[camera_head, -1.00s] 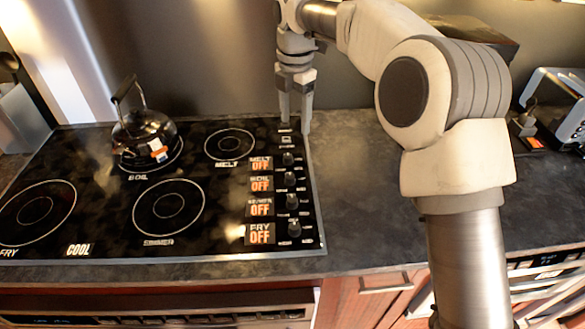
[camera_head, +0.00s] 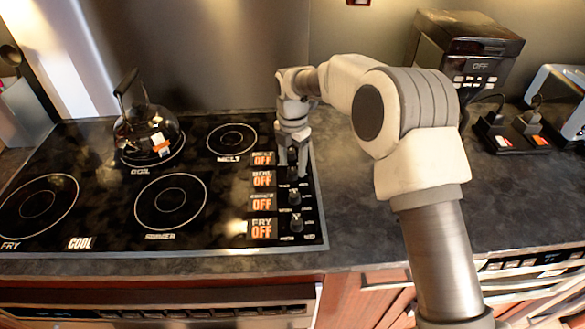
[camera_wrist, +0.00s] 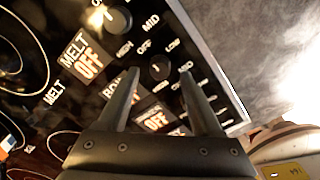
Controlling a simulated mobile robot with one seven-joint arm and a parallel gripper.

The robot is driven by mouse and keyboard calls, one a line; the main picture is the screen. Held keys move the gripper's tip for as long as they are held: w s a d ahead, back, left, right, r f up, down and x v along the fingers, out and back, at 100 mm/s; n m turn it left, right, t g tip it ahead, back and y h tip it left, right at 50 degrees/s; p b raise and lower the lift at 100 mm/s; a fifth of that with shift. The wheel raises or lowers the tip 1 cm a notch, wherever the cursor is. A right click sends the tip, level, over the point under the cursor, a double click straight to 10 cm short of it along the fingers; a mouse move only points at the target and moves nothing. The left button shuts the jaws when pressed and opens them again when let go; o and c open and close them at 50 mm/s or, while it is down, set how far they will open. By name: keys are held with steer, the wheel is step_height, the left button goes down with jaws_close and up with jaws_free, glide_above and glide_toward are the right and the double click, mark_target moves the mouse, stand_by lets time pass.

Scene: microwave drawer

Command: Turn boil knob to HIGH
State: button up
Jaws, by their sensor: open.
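The boil knob (camera_wrist: 158,68) is a small black knob on the cooktop's right-hand control strip. In the wrist view it lies between my two open fingertips. In the head view my gripper (camera_head: 293,165) points down over the upper knobs and partly hides them. I cannot tell whether the fingers touch the boil knob. The boil display (camera_head: 262,179) reads OFF in orange. In the wrist view my left finger covers part of that display.
The melt knob (camera_wrist: 120,20) sits close beyond the boil knob. The simmer knob (camera_head: 295,198) and fry knob (camera_head: 296,225) are nearer the front edge. A dark kettle (camera_head: 146,128) stands on the boil burner.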

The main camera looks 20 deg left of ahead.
mark_target(293, 174)
steer(key=shift+f, duration=1.2)
jaws_close()
